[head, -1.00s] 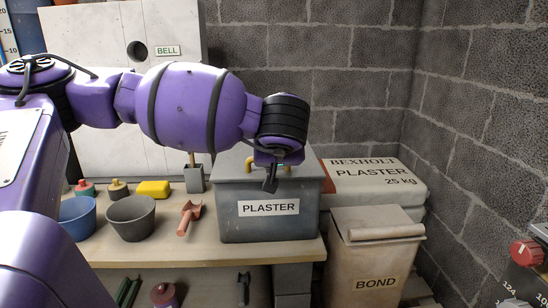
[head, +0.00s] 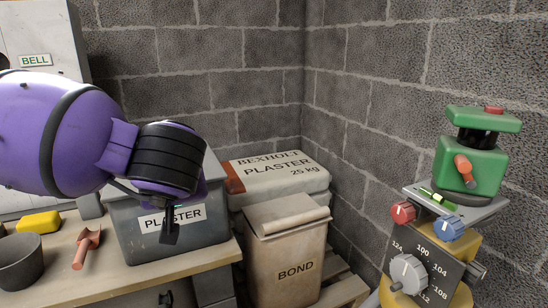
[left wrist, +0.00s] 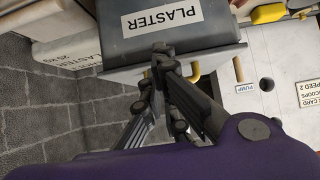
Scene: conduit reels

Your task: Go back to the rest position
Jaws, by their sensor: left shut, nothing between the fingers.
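My left gripper (head: 170,232) hangs fingers down in front of the grey plaster bin (head: 128,243) in the head view, partly covering its label. Its fingers are closed together with nothing between them. The left wrist view also shows the shut gripper (left wrist: 163,58), with the bin (left wrist: 118,52) beyond its tips. I cannot tell how far the fingers are from the bin. My right gripper is in neither view.
The bin stands on a wooden bench (head: 110,275) with a red scoop (head: 86,246), a yellow block (head: 38,222) and a dark bucket (head: 22,262). Right of it are a plaster sack (head: 285,180) and a bond bin (head: 290,255). A green-topped device (head: 470,160) stands at the right.

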